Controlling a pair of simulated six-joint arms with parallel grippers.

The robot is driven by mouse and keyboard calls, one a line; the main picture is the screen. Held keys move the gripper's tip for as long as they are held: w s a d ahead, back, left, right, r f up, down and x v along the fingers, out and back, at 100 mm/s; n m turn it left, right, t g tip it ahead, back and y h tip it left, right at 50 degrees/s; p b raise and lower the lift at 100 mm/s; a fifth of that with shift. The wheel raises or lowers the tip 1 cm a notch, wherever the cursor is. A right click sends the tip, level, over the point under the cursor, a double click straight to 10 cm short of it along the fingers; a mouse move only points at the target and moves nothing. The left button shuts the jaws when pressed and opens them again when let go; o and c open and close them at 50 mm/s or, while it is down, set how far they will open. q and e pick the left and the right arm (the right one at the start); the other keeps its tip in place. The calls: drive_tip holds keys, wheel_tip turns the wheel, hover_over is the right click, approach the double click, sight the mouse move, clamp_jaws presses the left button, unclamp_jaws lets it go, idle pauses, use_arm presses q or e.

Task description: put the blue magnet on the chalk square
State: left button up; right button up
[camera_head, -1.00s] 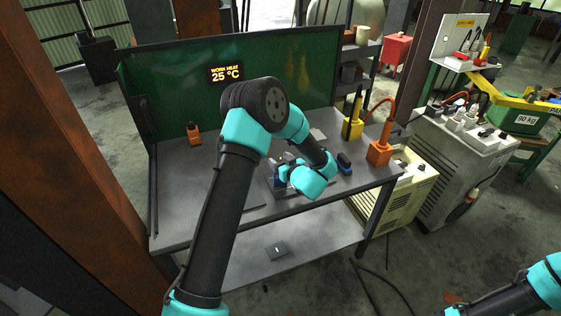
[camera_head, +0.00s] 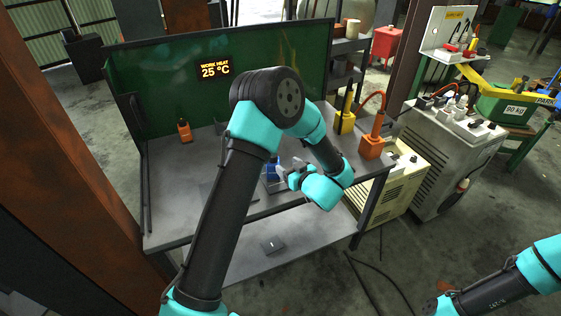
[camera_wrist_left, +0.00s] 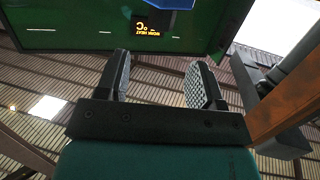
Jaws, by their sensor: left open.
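A blue block (camera_head: 271,168), which looks like the blue magnet, stands on the workbench just left of my left gripper's fingers. A blue edge (camera_wrist_left: 166,3) also shows at the top of the left wrist view, beyond the fingertips. My left gripper (camera_head: 284,177) points left over the bench's front part. In the left wrist view its two fingers (camera_wrist_left: 160,82) are spread apart with nothing between them. I cannot make out the chalk square; my left arm covers part of the bench top. My right gripper is out of view.
The workbench (camera_head: 165,220) has a green back panel (camera_head: 170,85). An orange bottle (camera_head: 184,131) stands at the back left. A yellow tool (camera_head: 346,118) and an orange block (camera_head: 371,146) stand at the right end. A small dark item (camera_head: 272,245) lies on the lower shelf.

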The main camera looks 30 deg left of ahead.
use_arm(q)
drive_tip(key=shift+v, duration=1.15)
